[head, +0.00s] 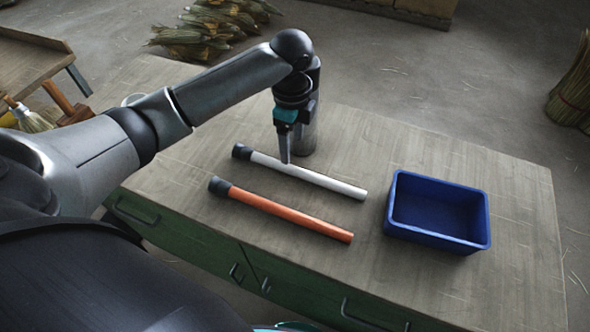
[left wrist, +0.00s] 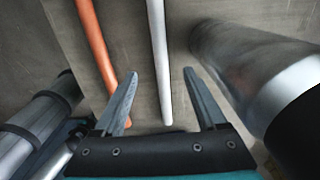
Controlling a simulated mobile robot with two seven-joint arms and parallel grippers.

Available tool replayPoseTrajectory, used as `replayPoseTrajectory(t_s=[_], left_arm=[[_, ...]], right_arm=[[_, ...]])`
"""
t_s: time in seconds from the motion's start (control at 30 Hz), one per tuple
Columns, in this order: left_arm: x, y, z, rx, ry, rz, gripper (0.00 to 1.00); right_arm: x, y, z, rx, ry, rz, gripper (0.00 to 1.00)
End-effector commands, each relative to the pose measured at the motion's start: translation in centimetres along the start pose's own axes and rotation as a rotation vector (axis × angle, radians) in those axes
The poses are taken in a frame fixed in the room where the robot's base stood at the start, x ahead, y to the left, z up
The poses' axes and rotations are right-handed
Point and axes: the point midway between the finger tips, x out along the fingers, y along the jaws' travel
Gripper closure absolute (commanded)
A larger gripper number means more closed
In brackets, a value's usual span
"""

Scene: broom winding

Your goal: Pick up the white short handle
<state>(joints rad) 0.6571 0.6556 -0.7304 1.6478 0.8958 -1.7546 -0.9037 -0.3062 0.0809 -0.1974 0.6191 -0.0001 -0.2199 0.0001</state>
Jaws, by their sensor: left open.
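The white short handle (head: 325,182) lies on the workbench, with a black cap at its left end. It also shows in the left wrist view (left wrist: 158,50), running between the fingers. My left gripper (head: 286,160) points down over the handle, towards its capped half. In the left wrist view the left gripper (left wrist: 160,76) is open, with one finger on each side of the handle. I cannot tell how far above it the fingertips are. My right gripper is not in view.
An orange handle (head: 290,214) with a black cap lies nearly parallel, nearer the front. A blue bin (head: 437,240) stands to the right. A grey metal cylinder (left wrist: 245,70) stands close behind the gripper. The workbench's right part (head: 520,220) is clear.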

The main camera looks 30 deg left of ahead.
Motion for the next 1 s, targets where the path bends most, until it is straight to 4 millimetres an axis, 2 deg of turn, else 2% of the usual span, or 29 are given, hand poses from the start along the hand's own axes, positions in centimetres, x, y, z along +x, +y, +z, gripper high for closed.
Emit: replayPoseTrajectory(t_s=[0.03,0.1,0.37,0.63,0.77,0.97,1.0], left_arm=[[1.2,0.1,0.0,0.0,0.0,0.003,0.26],[2.3,0.0,-0.1,0.001,0.001,0.002,0.26],[4.2,0.0,0.0,0.0,-0.001,0.0,0.26],[8.1,0.1,0.0,0.0,0.0,0.001,0.26],[8.9,0.1,0.0,0.001,-0.001,-0.003,0.26],[8.9,0.1,0.0,0.001,-0.001,-0.003,0.26],[8.9,0.1,0.0,0.001,-0.001,-0.003,0.3]], right_arm=[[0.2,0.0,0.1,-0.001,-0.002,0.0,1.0],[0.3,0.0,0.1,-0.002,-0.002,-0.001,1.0],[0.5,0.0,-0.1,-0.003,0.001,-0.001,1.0],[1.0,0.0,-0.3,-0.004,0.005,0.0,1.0],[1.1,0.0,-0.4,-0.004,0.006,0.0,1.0],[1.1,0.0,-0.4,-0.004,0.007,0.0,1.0],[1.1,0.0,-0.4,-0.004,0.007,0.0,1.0]])
